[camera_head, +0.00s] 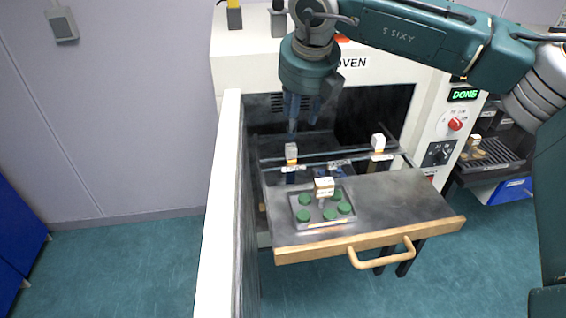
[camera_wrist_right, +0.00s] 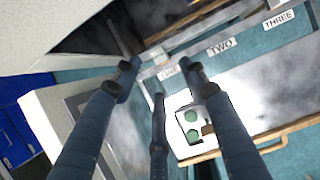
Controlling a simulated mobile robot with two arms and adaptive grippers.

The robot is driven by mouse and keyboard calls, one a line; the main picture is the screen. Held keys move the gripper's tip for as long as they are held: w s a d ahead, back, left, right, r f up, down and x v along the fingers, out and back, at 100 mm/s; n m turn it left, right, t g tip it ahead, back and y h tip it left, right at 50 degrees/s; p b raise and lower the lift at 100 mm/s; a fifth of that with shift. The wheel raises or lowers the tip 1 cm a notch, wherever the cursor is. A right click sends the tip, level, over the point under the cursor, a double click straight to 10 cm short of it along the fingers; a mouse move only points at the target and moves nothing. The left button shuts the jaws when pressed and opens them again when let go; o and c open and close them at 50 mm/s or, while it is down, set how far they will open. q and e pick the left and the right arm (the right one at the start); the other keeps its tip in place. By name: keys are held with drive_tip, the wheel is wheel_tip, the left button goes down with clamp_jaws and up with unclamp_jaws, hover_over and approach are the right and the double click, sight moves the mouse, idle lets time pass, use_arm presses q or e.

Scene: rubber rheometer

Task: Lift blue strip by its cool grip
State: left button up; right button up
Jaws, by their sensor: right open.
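Two strips with white block grips hang at the rail (camera_head: 330,157) in the open oven. The left white grip (camera_head: 291,150) has an orange band under it and a dark, bluish strip below. The right white grip (camera_head: 378,142) also has an orange band. The dim colours do not show surely which strip is blue. My right gripper (camera_head: 304,112) is open and empty, pointing down above and near the left grip, apart from it. In the wrist view its spread fingers (camera_wrist_right: 161,80) are near the label ONE (camera_wrist_right: 168,70). My left gripper is not in view.
The open oven door (camera_head: 217,200) stands at left. The oven display (camera_head: 464,95) reads DONE.

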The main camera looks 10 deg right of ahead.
drive_tip(key=p, duration=0.1)
hover_over(292, 148)
drive_tip(key=s, duration=0.2)
wheel_tip(292, 148, down, 4)
drive_tip(key=p+x, duration=0.1)
drive_tip(key=x, duration=0.2)
drive_tip(key=p+x, duration=0.1)
drive_tip(key=x, duration=0.1)
drive_tip(key=shift+s+f+p, duration=0.15)
drive_tip(key=shift+s+p, duration=0.15)
drive_tip(key=shift+p, duration=0.05)
drive_tip(key=shift+w+f, duration=0.15)
drive_tip(key=shift+f, duration=0.2)
clamp_jaws()
